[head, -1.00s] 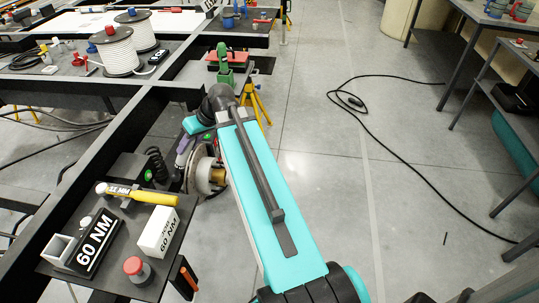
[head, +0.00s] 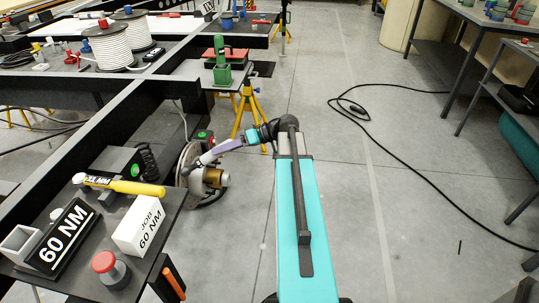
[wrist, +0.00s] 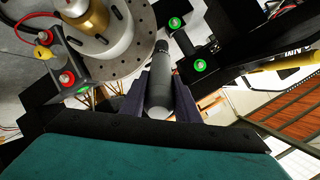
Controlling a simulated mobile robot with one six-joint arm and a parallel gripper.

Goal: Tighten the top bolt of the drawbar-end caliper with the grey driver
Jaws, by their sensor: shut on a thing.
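The grey driver (wrist: 159,92) is held between the dark purple jaws of my gripper (wrist: 160,80) in the wrist view. Its narrow end points toward the edge of the brake disc (wrist: 127,58). In the head view my gripper (head: 207,157) is beside the disc (head: 186,163) and its brass-coloured hub (head: 214,178). A dark bracket with red round heads (wrist: 66,77) and a green mark is left of the driver in the wrist view. A black block with green-lit circles (wrist: 188,50) is right of it. I cannot tell which is the drawbar-end caliper. No contact between driver and bolt is visible.
A shelf on the dark chassis holds a yellow-handled tool (head: 125,186), a black 60 NM sign (head: 62,236), a white 60 NM block (head: 139,226) and a red-topped item (head: 109,268). A yellow stand (head: 249,110) is behind my gripper. The floor at right is open, with a black cable (head: 408,190).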

